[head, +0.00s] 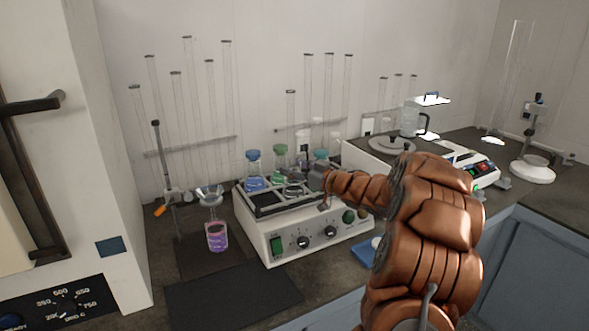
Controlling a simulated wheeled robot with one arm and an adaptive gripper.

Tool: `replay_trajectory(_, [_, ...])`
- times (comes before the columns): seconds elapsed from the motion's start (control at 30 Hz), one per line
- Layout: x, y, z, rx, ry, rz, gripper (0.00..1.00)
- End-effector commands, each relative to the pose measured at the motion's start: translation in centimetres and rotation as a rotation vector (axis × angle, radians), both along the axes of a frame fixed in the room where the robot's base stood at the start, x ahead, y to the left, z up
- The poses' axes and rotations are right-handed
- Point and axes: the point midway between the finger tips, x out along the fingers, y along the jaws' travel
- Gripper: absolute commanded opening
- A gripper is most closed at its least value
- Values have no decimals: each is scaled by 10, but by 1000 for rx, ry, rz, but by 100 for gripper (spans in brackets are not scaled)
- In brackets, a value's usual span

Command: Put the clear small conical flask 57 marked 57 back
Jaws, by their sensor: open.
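The white shaker (305,237) stands on the bench with a dark-railed platform on top. On the platform are a blue-capped flask with blue liquid (255,180), a green-capped flask (280,160) and a teal-capped flask (320,158). A small clear vessel (293,187) sits low near the platform's middle; no number is readable, so I cannot tell whether it is flask 57. My gripper (318,184) is open at the platform's right side, close to the teal-capped flask. My arm partly hides that side, and I cannot tell whether the fingers touch anything.
A beaker with purple liquid (217,237) stands under a funnel (211,194) left of the shaker. A dark mat (233,294) lies clear in front. Tall glass tubes (228,90) stand behind. A white balance (480,167) and a blue tray (364,254) are at the right.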

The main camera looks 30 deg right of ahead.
Motion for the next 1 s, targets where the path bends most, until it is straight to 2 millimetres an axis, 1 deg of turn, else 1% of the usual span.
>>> replay_trajectory(0.03, [0, 0, 3, -1, -1, 0, 63])
replay_trajectory(0.17, [-11, -5, 1, -1, 0, -2, 63])
replay_trajectory(0.7, [-86, -29, 1, -2, 2, -5, 63])
replay_trajectory(0.83, [-100, -33, 2, -1, 0, -2, 63])
replay_trajectory(1.0, [-111, -36, 2, 1, 0, -1, 63])
